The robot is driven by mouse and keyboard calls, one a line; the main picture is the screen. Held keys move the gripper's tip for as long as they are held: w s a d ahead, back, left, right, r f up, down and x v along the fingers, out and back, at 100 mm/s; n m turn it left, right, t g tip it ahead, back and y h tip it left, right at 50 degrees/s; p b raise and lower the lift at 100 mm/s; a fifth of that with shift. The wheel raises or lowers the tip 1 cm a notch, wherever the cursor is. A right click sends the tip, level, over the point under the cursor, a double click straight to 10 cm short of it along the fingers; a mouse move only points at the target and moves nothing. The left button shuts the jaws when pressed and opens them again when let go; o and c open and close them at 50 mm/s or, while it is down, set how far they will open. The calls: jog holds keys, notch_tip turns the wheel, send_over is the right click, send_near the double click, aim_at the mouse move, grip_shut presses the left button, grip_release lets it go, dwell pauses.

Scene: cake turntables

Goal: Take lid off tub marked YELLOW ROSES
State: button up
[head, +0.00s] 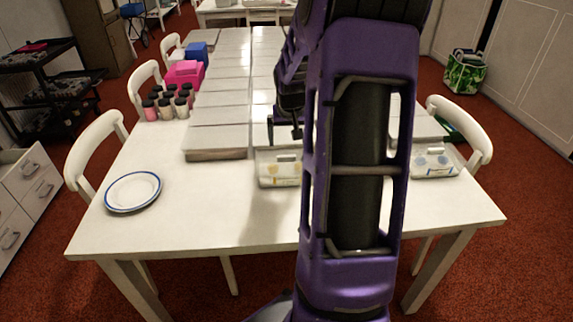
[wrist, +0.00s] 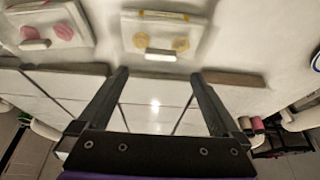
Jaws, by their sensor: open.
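A white lidded tub (head: 279,170) with yellow round prints stands on the table, just in front of the grey-white slabs. In the wrist view the same tub (wrist: 166,22) shows two yellow rose-like shapes and a white bar-shaped handle (wrist: 160,54) at its near edge. No lettering is readable. The lid appears to be on. My gripper (wrist: 159,74) is open and empty, its fingers apart just short of the handle in the wrist view. In the head view my gripper (head: 285,136) hangs above and behind the tub, partly hidden by my arm.
A pink-marked tub (wrist: 50,28) stands beside it, hidden in the head view by my arm. A blue-marked tub (head: 435,163) is farther right. Slabs (head: 217,139) fill the table behind. Left are bottles (head: 168,103) and a blue-rimmed plate (head: 133,191).

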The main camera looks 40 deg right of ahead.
aim_at(286, 156)
jog(key=x, duration=0.5)
jog(key=b+x, duration=0.1)
jog(key=x, duration=0.3)
jog(key=shift+w+d+f+b, duration=0.1)
jog(key=shift+w+f+b, duration=0.15)
jog(key=shift+w+b, duration=0.1)
jog(key=shift+r, duration=0.1)
jog(key=c, duration=1.3)
